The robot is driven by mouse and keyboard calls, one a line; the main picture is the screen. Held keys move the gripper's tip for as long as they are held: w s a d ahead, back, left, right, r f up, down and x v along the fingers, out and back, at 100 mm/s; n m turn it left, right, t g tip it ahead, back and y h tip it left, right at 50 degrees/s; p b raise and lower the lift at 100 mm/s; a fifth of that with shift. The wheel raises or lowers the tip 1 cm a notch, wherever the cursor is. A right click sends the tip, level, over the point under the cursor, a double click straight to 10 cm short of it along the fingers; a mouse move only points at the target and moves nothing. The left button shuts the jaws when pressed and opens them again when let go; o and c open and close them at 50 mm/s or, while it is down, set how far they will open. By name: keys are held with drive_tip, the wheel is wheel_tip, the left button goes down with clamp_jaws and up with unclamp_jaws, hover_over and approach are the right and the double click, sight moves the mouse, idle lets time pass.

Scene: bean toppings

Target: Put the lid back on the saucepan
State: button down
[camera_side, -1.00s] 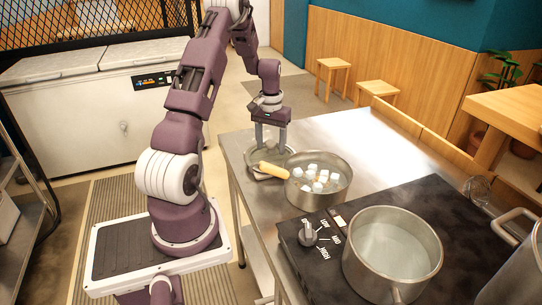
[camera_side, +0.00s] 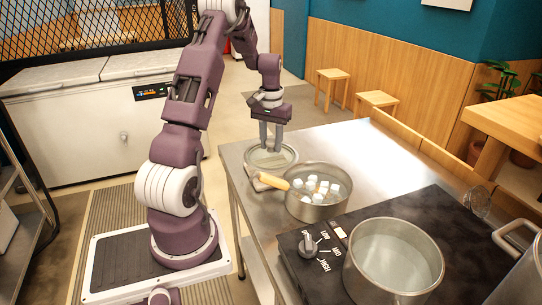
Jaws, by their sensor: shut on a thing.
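My gripper (camera_side: 271,150) points down at the table's far left corner. Its fingers are close together, shut on the lid (camera_side: 289,155), a round, pale disc with a metal rim. The grip point itself is small and unclear. The lid appears a little above the table. A larger steel pot (camera_side: 392,280) with clear liquid stands uncovered on the hot plate. I cannot tell which of the two is the saucepan.
The black hot plate (camera_side: 310,270) with a knob (camera_side: 308,244) fills the near right of the steel table (camera_side: 350,150). Another large metal pot (camera_side: 515,275) is cut off at the right edge. The table's far middle is clear.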

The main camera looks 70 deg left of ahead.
sight(271, 140)
wheel_tip(271, 140, up, 4)
drive_tip(key=shift+r, duration=0.1)
drive_tip(key=shift+w+d+r+m, duration=0.3)
drive_tip(key=shift+w+d+r, duration=0.5)
drive_tip(key=shift+d+r, duration=0.1)
drive_tip(key=w+d+r+m, duration=0.25)
drive_tip(key=w+d, duration=0.25)
drive_tip(key=d, duration=0.5)
drive_tip(key=w+d+r+m, duration=0.2)
drive_tip(key=w+d+m, duration=0.15)
drive_tip(key=d, duration=0.55)
drive_tip(key=s+d+r+m, duration=0.2)
drive_tip(key=d+r+m, duration=0.1)
drive_tip(key=d, duration=1.1)
drive_tip(key=s+d+r+m, duration=0.2)
drive_tip(key=s+d+m, duration=0.1)
drive_tip(key=d, duration=1)
drive_tip(key=shift+w+d+f, duration=0.1)
drive_tip(key=shift+w+f, duration=0.05)
drive_tip(key=shift+f, duration=2.65)
drive_tip(key=shift+f, duration=0.45)
